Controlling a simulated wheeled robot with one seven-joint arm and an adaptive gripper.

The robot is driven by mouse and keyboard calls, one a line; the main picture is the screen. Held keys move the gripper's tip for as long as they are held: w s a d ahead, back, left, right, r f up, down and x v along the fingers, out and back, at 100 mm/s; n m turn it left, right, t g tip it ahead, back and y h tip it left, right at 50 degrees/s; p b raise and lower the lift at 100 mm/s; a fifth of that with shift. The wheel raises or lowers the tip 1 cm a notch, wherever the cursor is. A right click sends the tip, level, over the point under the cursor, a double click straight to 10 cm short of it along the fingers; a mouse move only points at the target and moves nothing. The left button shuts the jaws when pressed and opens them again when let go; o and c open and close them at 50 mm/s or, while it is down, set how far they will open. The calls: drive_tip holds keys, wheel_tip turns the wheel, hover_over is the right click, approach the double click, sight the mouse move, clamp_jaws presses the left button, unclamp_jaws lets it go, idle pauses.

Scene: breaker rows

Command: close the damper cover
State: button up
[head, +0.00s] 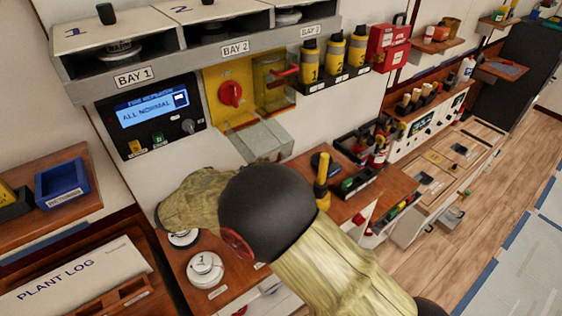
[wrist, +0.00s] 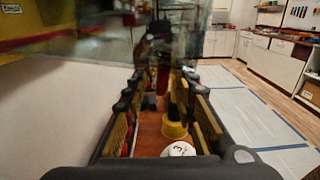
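The damper cover (head: 262,138) appears as a clear pane tilted out below the yellow panel (head: 215,85), in the head view. Above it, a red lever (head: 286,73) shows at a clear box-like part on the panel's right side. In the wrist view a blurred clear pane (wrist: 85,55) crosses the upper left, close to my gripper (wrist: 160,84). My gripper's two fingers stand well apart with nothing held between them. In the head view my arm hides the gripper. I cannot tell whether a finger touches the pane.
A red rotary knob (head: 231,93) sits left of the lever. Yellow canisters (head: 333,55) stand to the right. Below are a wooden shelf with white round detectors (head: 205,269), a black tool tray (head: 356,180) and a yellow-handled tool (head: 322,180). Open floor lies at right.

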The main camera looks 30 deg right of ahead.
drive_tip(key=d+b, duration=0.1)
drive_tip(key=d, duration=0.4)
drive_tip(key=shift+w+d, duration=0.1)
drive_tip(key=shift+d, duration=0.25)
drive_tip(key=shift+c, duration=1.4)
drive_tip(key=c, duration=0.4)
clamp_jaws()
